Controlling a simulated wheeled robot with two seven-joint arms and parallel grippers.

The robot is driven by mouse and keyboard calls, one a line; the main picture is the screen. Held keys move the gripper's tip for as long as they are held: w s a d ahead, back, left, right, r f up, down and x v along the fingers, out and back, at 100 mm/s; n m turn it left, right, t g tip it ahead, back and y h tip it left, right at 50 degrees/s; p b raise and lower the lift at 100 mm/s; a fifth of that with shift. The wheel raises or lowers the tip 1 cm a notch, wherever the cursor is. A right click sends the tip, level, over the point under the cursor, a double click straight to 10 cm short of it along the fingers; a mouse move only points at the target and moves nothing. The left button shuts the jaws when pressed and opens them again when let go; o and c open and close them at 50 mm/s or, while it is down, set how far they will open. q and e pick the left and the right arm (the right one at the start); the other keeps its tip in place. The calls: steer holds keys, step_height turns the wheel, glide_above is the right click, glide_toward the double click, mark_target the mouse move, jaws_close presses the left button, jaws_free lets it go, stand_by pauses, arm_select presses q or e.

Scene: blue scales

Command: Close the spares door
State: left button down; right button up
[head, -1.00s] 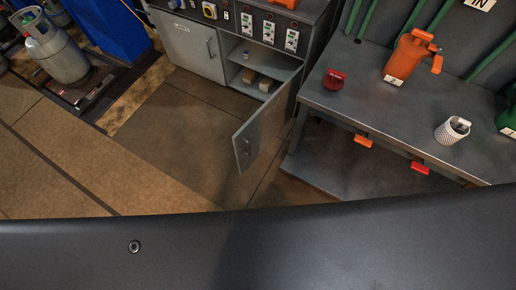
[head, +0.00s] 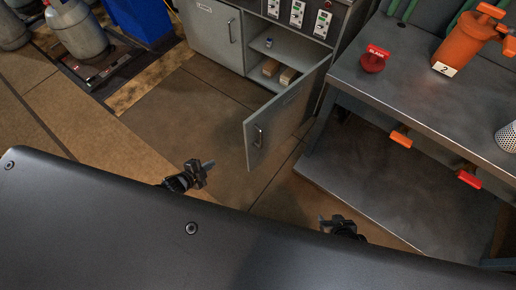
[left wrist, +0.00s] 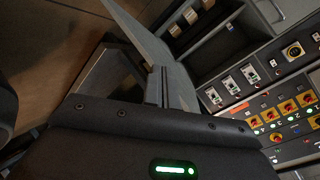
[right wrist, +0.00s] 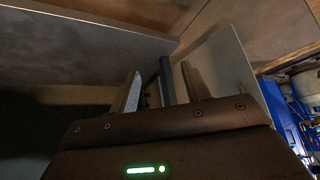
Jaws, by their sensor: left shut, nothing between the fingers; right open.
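The spares door (head: 288,118) is a grey panel standing wide open at the right of the low cabinet, with a bar handle (head: 258,136) near its free edge. My left gripper (head: 207,167) is shut and empty, left of and in front of the door. My right gripper (head: 328,222) is open, low and to the right of the door. The left wrist view shows a grey panel, apparently the door (left wrist: 150,45), beyond the shut fingers (left wrist: 160,84). In the right wrist view a pale panel, apparently the door (right wrist: 222,75), stands beyond the right finger.
The cabinet's left door (head: 213,28) is closed. Small boxes (head: 288,76) lie on the shelf inside the open bay. A grey workbench (head: 400,90) with a lower shelf (head: 385,190) stands close right of the door. The floor (head: 215,110) left of the door is clear.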

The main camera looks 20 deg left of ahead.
arm_select(q)
steer(key=w+d+r+m+t+h+b, duration=0.1)
steer(key=w+d+r+m+h+b, duration=0.25)
steer(key=m+b, duration=0.2)
step_height(320, 180, up, 6)
steer(key=f+m+h+b, duration=0.1)
steer(key=m+h+b, duration=0.3)
steer(key=m+h, duration=0.25)
glide_above(246, 141)
steer(key=s, duration=0.2)
steer(key=shift+s+r+g+y, duration=0.15)
steer(key=shift+r+g+y, duration=0.15)
steer(key=shift+y, duration=0.2)
arm_select(e)
steer(key=w+a+r+t+y, duration=0.1)
steer(key=r+t, duration=0.1)
steer(key=r, duration=0.5)
steer(key=w+a+r+n+t+y, duration=0.1)
steer(key=w+a+r+t, duration=0.1)
steer(key=r, duration=0.4)
steer(key=w+a+r+t+y, duration=0.1)
steer(key=a+r+t, duration=0.1)
steer(key=r, duration=0.5)
steer(key=shift+w+a+r+n+t+y, duration=0.2)
steer(key=shift+w+r+n+t+y, duration=0.1)
steer(key=shift+w+r+n+t, duration=0.15)
arm_select(q)
steer(key=shift+a, duration=0.1)
arm_select(e)
steer(key=shift+s+f, duration=0.1)
